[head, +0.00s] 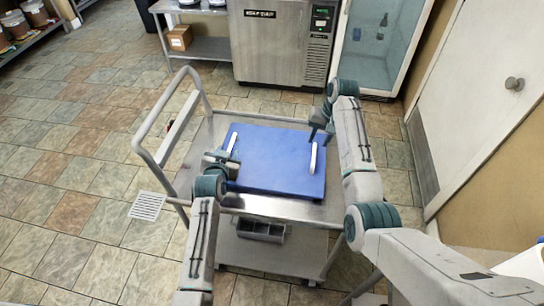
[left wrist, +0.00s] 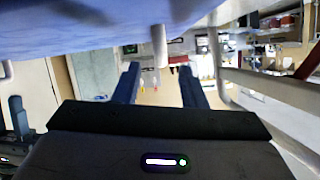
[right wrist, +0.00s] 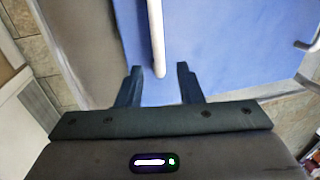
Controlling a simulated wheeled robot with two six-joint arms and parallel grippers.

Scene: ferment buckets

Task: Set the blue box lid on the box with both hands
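A flat blue lid (head: 272,165) lies on the top of a metal cart. It has a white handle near its left side (head: 232,142) and another near its right side (head: 313,158). My left gripper (head: 222,158) is open at the left handle; in the left wrist view that handle (left wrist: 159,45) shows between and beyond the fingertips. My right gripper (head: 320,128) is open just above the right handle; in the right wrist view the handle (right wrist: 157,38) lines up with the gap between the fingers. I cannot make out the box.
The metal cart (head: 330,212) has a push rail (head: 148,130) at its left and a grey divided tub (head: 262,230) on its lower shelf. A steel appliance (head: 275,45) and a glass-door cabinet (head: 375,45) stand behind.

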